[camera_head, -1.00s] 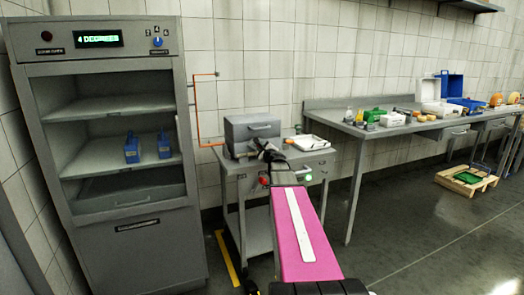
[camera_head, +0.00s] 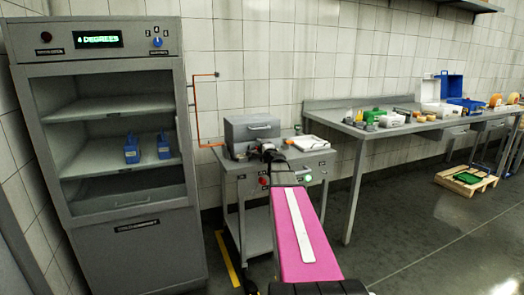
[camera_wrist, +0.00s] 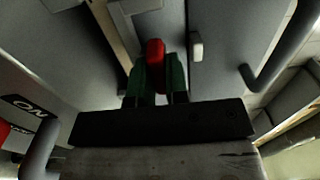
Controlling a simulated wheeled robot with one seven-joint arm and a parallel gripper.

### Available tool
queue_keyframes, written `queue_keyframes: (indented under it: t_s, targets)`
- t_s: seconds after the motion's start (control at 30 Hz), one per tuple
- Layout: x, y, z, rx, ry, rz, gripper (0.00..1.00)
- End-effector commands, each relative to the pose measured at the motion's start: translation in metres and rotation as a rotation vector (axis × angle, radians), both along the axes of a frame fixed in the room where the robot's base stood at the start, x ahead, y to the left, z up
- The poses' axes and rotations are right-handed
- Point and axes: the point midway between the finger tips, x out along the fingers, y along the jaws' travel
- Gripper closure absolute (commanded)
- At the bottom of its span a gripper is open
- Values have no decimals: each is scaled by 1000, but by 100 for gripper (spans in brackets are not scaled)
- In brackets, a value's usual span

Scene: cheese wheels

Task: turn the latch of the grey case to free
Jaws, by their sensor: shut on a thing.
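The grey case (camera_head: 252,127) stands closed on a small grey cart, with a handle on its front. My gripper (camera_head: 268,148) is at the lower right front of the case and hides part of it. In the wrist view my gripper's green fingers (camera_wrist: 160,80) are shut on a small red piece (camera_wrist: 155,50), which seems to be the latch. Its far side is hidden, and I cannot tell its exact angle. A pale tab (camera_wrist: 196,46) is just to the right of it, apart from the fingers.
The cart (camera_head: 232,185) has a red and a green button on its front. A white tray (camera_head: 310,143) lies on it, right of the case. An open-fronted cabinet (camera_head: 105,200) stands at left. A long bench (camera_head: 350,131) with several objects is at right.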

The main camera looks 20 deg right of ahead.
Motion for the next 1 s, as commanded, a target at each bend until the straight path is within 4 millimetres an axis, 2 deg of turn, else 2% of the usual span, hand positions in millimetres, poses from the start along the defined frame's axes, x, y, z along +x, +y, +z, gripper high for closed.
queue_keyframes:
  t_s: [0.53, 0.57, 0.6, 0.63, 1.0]
  targets:
    - [-1, 1, -1, -27, 0, 1, 100]
    - [-1, 1, -1, -27, 0, 1, 75]
    - [-1, 1, -1, -27, 0, 1, 62]
    - [-1, 1, 0, -26, 0, 1, 60]
    - [-4, 0, 0, -23, -1, 0, 60]
